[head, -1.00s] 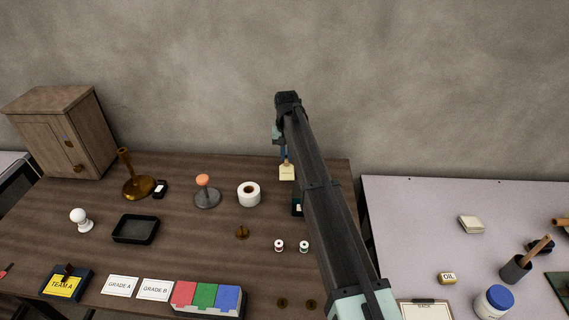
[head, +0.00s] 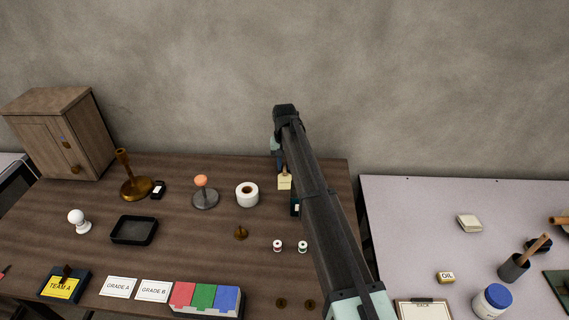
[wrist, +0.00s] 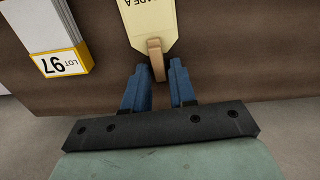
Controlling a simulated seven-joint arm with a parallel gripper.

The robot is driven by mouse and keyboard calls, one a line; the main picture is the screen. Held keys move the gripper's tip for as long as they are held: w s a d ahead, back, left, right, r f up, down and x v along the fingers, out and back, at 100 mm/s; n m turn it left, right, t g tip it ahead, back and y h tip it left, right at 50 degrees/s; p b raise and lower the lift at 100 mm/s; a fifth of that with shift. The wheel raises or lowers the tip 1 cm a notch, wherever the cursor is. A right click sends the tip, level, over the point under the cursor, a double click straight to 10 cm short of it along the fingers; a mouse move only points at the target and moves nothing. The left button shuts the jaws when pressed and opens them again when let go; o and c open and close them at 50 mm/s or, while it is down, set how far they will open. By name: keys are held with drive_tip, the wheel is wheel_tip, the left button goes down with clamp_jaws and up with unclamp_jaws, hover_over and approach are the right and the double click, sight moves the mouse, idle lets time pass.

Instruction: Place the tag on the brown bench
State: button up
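The cream tag (head: 284,183) has a tan loop at one end. It shows in the wrist view (wrist: 150,22) with upside-down lettering, partly cut off, ending "ADE A". My gripper (head: 281,166) has blue fingers, closed about the tan loop in the wrist view (wrist: 158,72). The tag hangs from it over the back right part of the brown bench (head: 100,200). I cannot tell whether the tag touches the bench top. My arm hides part of the bench's right side.
A white tape roll (head: 247,195) and two small spools (head: 278,246) stand nearby. A grey table (head: 400,230) is at right, across a gap. Bare bench lies around the black tray (head: 134,230).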

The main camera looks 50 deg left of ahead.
drive_tip(key=shift+o, duration=1)
drive_tip(key=shift+r, duration=0.15)
wheel_tip(320, 180, up, 12)
